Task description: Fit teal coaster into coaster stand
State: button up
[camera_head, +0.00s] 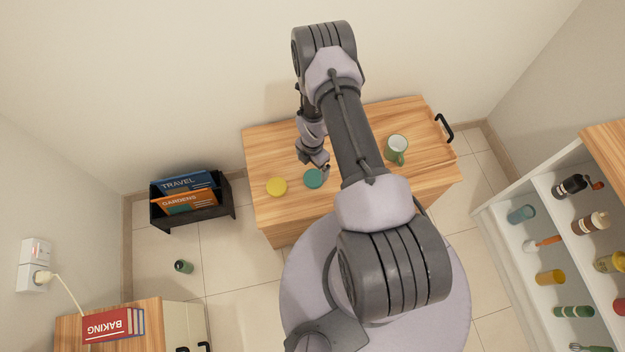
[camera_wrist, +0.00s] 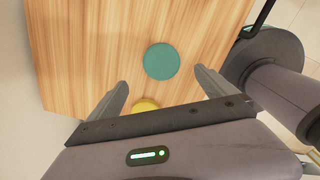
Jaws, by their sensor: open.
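The teal coaster (camera_head: 313,178) is a flat round disc lying on the wooden cabinet top. It also shows in the wrist view (camera_wrist: 161,61), ahead of my gripper and roughly between the lines of its fingers. My gripper (camera_head: 322,171) is just above the cabinet top beside the coaster. In the wrist view my gripper (camera_wrist: 162,84) has its two fingers wide apart with nothing between their tips. A yellow coaster (camera_head: 277,186) lies to the left of the teal one. In the wrist view the yellow coaster (camera_wrist: 145,105) is partly hidden by my gripper. I cannot make out a coaster stand.
A green mug (camera_head: 397,149) stands on the right of the wooden cabinet (camera_head: 279,146). A black rack (camera_head: 225,197) with books stands on the floor to the left. A dark green cylinder (camera_head: 183,267) lies on the floor. A white shelf unit (camera_head: 519,181) holding several items is at right.

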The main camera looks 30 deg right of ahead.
aim_at(314, 177)
notch_tip(314, 177, down, 9)
jog(key=b, duration=0.3)
jog(key=shift+s+d+r+b, duration=0.15)
jog(key=shift+b, duration=0.2)
jog(key=shift+r, duration=0.15)
jog(key=shift+c, duration=0.5)
jog(key=c, duration=1.3)
